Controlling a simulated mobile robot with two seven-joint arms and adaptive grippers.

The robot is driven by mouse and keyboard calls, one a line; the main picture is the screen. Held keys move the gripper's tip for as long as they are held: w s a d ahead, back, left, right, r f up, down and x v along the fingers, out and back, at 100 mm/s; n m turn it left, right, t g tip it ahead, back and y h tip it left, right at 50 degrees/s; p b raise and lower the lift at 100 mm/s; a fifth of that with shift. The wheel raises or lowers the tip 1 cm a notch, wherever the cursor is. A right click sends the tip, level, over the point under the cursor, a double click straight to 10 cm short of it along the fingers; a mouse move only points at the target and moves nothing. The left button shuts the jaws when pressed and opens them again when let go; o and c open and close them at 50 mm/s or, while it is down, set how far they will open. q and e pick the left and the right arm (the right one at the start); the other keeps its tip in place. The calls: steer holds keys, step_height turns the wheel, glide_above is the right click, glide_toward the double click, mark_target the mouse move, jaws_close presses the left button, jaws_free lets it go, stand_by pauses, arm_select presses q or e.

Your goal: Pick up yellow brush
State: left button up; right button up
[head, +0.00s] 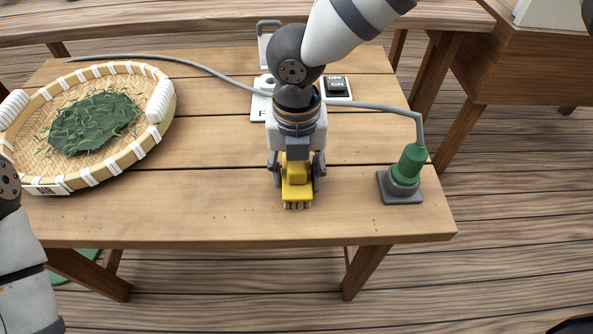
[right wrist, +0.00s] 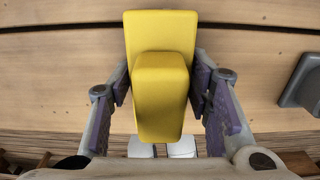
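The yellow brush (head: 297,188) is at the front middle of the wooden table, with pale bristles towards the front edge. My right gripper (head: 297,178) comes down over it from above, with one finger on each side. In the right wrist view, the brush (right wrist: 160,85) fills the space between the purple-padded fingers (right wrist: 160,90), and the pads look shut against its sides. Whether the brush rests on the table or is slightly raised is hard to tell. Part of my left arm shows at the left edge; its gripper is out of view.
A round woven basket (head: 152,134) with green leaves stands on the table's left. A green-handled tool (head: 409,163) sits on a grey base (head: 402,198) at right, its cable running behind my right arm. A switch (head: 336,86) is behind. The front left of the table is clear.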

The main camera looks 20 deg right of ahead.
steer(key=c, duration=0.6)
steer(key=shift+o, duration=0.2)
steer(key=shift+r, duration=0.15)
steer(key=r, duration=0.4)
steer(key=shift+a+p, duration=0.3)
steer(key=shift+a, duration=0.05)
steer(key=a+r, duration=0.8)
steer(key=a, duration=0.5)
steer(key=shift+s+a+r, duration=0.15)
steer(key=shift+s+r, duration=0.05)
steer(key=shift+r, duration=0.2)
